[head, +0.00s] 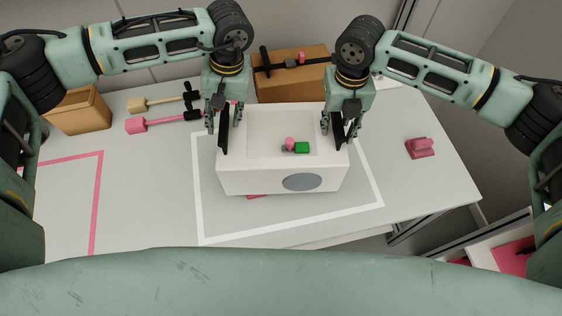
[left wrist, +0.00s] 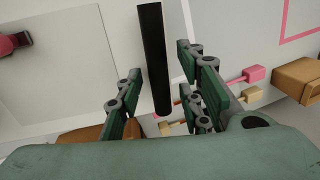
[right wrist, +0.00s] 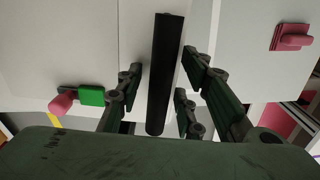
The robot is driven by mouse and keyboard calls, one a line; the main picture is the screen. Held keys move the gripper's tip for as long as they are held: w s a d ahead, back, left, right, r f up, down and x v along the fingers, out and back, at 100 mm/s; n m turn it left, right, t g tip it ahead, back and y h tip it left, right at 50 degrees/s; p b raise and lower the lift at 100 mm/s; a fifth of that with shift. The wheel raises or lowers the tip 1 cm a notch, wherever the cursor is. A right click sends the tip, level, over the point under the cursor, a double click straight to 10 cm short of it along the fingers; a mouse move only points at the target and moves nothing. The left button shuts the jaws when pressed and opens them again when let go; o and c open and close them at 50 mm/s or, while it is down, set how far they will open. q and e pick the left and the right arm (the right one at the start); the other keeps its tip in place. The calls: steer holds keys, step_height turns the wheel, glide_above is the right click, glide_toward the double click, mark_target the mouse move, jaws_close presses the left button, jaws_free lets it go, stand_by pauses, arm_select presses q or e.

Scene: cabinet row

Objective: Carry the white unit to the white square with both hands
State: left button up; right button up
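The white unit (head: 233,178) is a box with a shallow recess on top and a grey oval on its front. A black bar handle runs along each side of the unit. My left gripper (head: 224,118) is open, its fingers on either side of the left handle (left wrist: 153,50). My right gripper (head: 340,120) is open around the right handle (right wrist: 165,70). Gaps show beside both bars. A green block (head: 302,147) and a pink piece (head: 290,143) sit on top of the unit.
A pink outline (head: 98,200) lies on the left. Pink (head: 150,125) and tan (head: 150,104) hammer-like tools lie behind it near a brown box (head: 80,112). Another brown box (head: 290,88) stands behind the unit. A pink object (head: 420,148) lies right. A pink patch (head: 257,196) shows under the unit's front edge.

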steer(key=shift+r, duration=0.2)
arm_select(q)
step_height(320, 180, up, 10)
steer(key=d, duration=0.2)
steer(key=shift+r, duration=0.25)
arm_select(e)
step_height(320, 180, up, 12)
steer(key=shift+f, duration=0.15)
